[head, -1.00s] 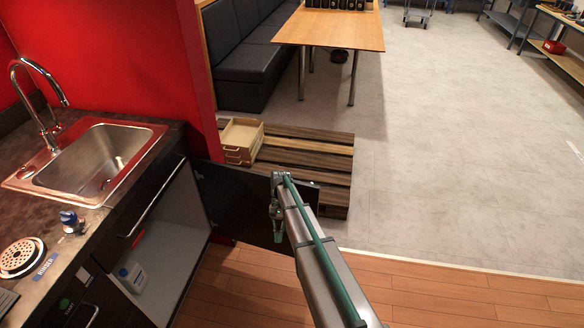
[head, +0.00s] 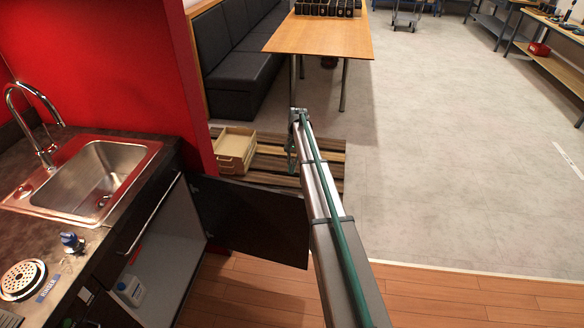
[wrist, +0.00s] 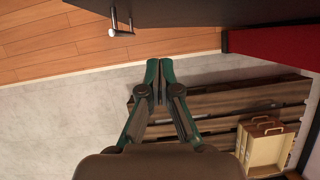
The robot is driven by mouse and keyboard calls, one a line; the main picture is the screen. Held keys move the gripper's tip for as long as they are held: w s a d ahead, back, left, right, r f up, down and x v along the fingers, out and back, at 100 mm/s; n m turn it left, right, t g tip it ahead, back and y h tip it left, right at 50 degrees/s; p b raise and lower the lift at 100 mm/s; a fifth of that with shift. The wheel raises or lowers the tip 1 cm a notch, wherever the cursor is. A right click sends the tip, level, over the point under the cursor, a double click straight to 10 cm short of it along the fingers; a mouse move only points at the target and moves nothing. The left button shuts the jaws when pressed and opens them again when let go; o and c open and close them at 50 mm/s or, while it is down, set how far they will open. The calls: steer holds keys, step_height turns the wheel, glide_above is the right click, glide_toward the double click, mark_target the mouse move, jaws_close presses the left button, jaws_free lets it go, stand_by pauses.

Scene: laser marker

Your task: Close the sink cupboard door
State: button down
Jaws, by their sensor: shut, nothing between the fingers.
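The sink cupboard door (head: 250,222) is a dark panel standing wide open, swung out from the far end of the cupboard (head: 165,255) under the sink. In the wrist view the door (wrist: 205,12) runs along the top, with its metal handle (wrist: 120,33) at upper left. My gripper (head: 291,168) is on the far side of the door, near its free end and above the pallet. The wrist view shows my gripper's (wrist: 160,92) two fingers together and empty, apart from the door. In the head view my arm hides part of the surroundings.
A striped wooden pallet (head: 272,163) with a light wooden drawer box (head: 236,146) on it lies beyond the door. A red wall (head: 130,75) stands behind the sink (head: 95,178). A table (head: 325,32) and dark bench are farther back. Open floor (head: 440,170) lies to the right.

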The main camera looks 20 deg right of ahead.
steer(key=s+a+f+p, duration=0.3)
steer(key=s+a+f, duration=0.1)
steer(key=s+f, duration=0.1)
steer(key=shift+f+p, duration=0.35)
steer(key=shift+f, duration=0.4)
steer(key=shift+s+a, duration=0.1)
steer(key=shift+s, duration=0.05)
